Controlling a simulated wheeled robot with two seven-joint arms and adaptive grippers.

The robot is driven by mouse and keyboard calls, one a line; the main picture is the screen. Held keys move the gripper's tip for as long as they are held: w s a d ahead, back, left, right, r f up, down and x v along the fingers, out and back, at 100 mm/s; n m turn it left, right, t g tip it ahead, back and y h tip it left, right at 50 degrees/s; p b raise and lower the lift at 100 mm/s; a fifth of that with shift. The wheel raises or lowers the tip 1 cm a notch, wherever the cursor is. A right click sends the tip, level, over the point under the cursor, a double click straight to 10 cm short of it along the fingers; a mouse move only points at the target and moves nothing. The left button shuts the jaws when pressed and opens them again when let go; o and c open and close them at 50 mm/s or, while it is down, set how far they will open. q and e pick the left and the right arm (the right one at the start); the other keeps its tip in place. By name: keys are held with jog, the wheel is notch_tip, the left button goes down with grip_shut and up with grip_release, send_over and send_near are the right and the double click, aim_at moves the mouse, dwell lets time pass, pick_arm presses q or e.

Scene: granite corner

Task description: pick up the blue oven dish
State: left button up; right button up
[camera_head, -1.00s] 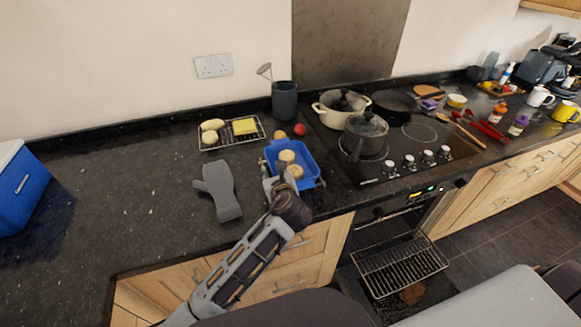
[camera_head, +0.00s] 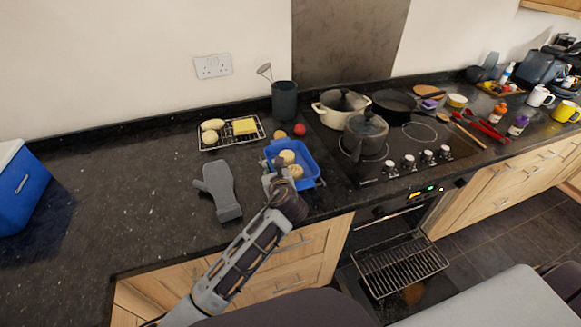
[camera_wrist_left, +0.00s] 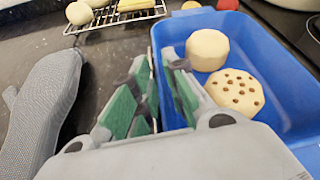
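The blue oven dish (camera_head: 311,160) sits on the dark worktop, left of the hob, with two round pale pieces of food inside. It fills the right of the left wrist view (camera_wrist_left: 275,70), where one piece (camera_wrist_left: 237,92) is dotted brown and the other (camera_wrist_left: 207,50) is plain. My left gripper (camera_head: 275,174) is at the dish's near left side. In the left wrist view its green-padded fingers (camera_wrist_left: 156,75) stand on either side of the dish's left wall, close against it, and look shut on it. My right gripper is not in view.
A grey oven mitt (camera_head: 222,190) lies left of the dish. A wire rack (camera_head: 229,143) with food and a dark utensil pot (camera_head: 284,102) stand behind. The hob with a saucepan (camera_head: 366,135) is at the right. Below it the oven is open, its rack (camera_head: 402,265) out.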

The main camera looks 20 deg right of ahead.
pick_arm(q)
grip_shut()
jog(key=shift+r, duration=0.15)
jog(key=shift+r, duration=0.1)
notch_tip(320, 180, up, 10)
dwell(0.8)
jog(key=shift+p, duration=0.3)
dwell(0.5)
